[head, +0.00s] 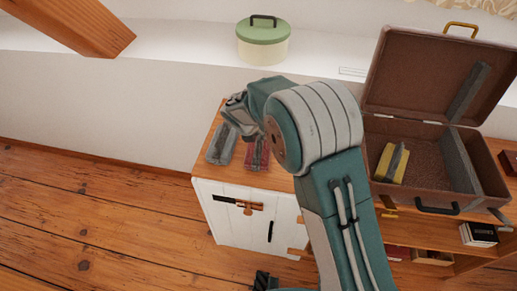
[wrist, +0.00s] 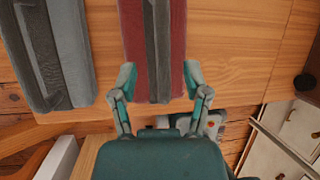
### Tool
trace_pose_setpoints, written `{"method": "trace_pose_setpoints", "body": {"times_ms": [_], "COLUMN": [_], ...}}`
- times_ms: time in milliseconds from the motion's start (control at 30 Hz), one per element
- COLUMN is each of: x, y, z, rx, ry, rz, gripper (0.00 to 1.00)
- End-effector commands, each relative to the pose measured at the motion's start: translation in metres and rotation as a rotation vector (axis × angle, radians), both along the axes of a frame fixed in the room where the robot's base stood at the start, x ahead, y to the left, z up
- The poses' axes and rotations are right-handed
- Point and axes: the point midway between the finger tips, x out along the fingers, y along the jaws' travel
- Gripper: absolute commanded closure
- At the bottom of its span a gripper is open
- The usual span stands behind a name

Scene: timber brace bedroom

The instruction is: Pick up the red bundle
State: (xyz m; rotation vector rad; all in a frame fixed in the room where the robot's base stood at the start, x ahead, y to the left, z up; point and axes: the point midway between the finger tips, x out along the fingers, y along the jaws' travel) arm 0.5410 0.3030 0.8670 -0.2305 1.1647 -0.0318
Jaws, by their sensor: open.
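The red bundle (head: 257,155) has a grey strip along its middle and lies on the wooden cabinet top (head: 207,168), partly hidden by my arm in the head view. In the wrist view the red bundle (wrist: 133,45) runs up out of the frame, its near end level with my fingertips. My gripper (wrist: 160,80) is open, with one finger to each side of that near end. I cannot tell how far above the bundle the fingers are. In the head view my gripper's fingers are hidden.
A grey bundle (head: 221,145) lies left of the red one, with a narrow gap. An open brown suitcase (head: 433,158) stands to the right, holding a yellow bundle (head: 389,165). A lidded pot (head: 263,47) stands on the white ledge behind. The floor at left is clear.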

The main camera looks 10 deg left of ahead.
Motion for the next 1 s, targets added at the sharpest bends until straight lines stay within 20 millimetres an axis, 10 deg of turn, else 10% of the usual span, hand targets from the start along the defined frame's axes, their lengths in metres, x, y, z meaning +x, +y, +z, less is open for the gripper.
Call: {"method": "trace_pose_setpoints", "body": {"times_ms": [467, 633, 1000], "x": [0.013, 0.013, 0.013], "y": [-0.007, -0.007, -0.007], "z": [-0.030, -0.030, -0.030], "rx": [0.001, 0.001, 0.001], "ry": [0.000, 0.000, 0.000], "rz": [-0.002, -0.002, -0.002], "gripper": [0.39, 1.00, 1.00]}}
